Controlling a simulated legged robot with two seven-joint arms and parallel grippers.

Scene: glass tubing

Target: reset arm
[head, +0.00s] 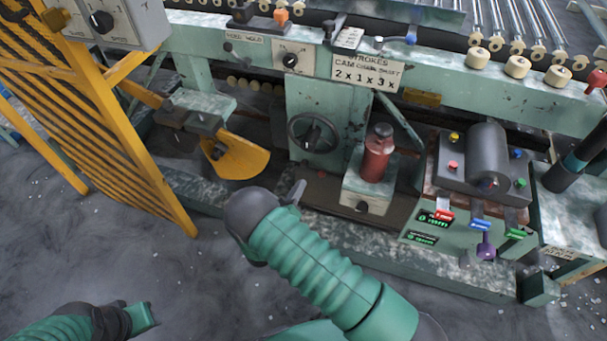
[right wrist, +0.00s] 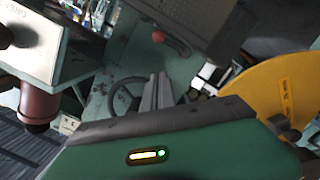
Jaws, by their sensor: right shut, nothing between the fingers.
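My right arm reaches in from the lower right in the head view. Its gripper (head: 298,191) is a small grey tip beyond the dark wrist, in front of the machine and below the handwheel. In the right wrist view the two grey fingers (right wrist: 156,92) are together with nothing between them. My left arm shows at the lower left of the head view, low over the floor. A green part of its hand (head: 142,317) shows, but its fingers cannot be made out.
The handwheel (head: 313,132), red bottle (head: 376,154) and yellow quadrant plate (head: 240,157) sit on the green machine. A control box with coloured levers (head: 481,226) is at right. A yellow slatted guard (head: 85,110) stands at left. Grey floor (head: 190,265) is open between.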

